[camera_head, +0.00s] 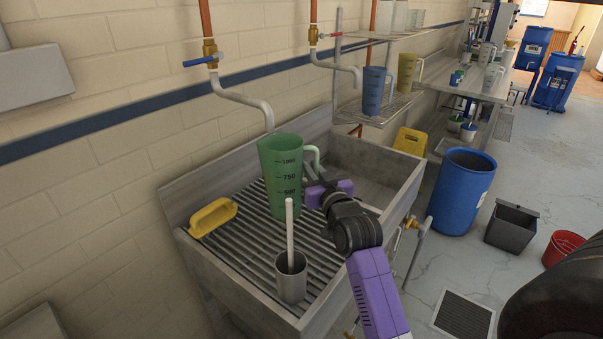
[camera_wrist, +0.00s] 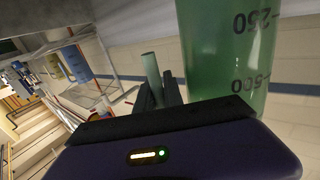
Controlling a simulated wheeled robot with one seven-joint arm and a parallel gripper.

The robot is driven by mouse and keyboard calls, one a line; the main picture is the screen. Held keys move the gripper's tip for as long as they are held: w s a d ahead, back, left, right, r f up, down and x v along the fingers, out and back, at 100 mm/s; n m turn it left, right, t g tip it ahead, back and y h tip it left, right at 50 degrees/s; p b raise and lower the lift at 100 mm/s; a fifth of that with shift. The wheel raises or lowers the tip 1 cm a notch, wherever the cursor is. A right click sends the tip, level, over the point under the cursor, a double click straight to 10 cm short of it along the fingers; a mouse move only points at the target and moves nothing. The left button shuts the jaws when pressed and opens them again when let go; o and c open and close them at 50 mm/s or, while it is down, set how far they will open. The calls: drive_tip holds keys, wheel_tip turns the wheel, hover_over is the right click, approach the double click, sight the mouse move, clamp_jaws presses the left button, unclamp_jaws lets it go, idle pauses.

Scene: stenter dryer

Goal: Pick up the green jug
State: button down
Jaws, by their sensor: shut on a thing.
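The green jug (camera_head: 281,178) is upright over the slatted drainboard of the metal sink, with dark volume marks on its side. Its handle is on the right side, toward my gripper (camera_head: 316,187). My gripper reaches in from the right and is shut on the jug's handle. In the wrist view the green jug (camera_wrist: 222,55) fills the right part, and my gripper's dark fingers (camera_wrist: 158,92) close around the green handle (camera_wrist: 151,70). I cannot tell whether the jug's base touches the slats.
A metal cup (camera_head: 291,280) with a pale rod stands in front of the jug. A yellow scoop-like item (camera_head: 212,217) lies at the left. A bent tap spout (camera_head: 250,105) hangs just above the jug. The sink basin (camera_head: 375,165) to the right looks empty.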

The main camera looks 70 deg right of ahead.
drive_tip(key=s+a+b, duration=0.3)
drive_tip(key=s, duration=1.2)
drive_tip(key=shift+s+a, duration=0.15)
drive_tip(key=shift+a, duration=0.2)
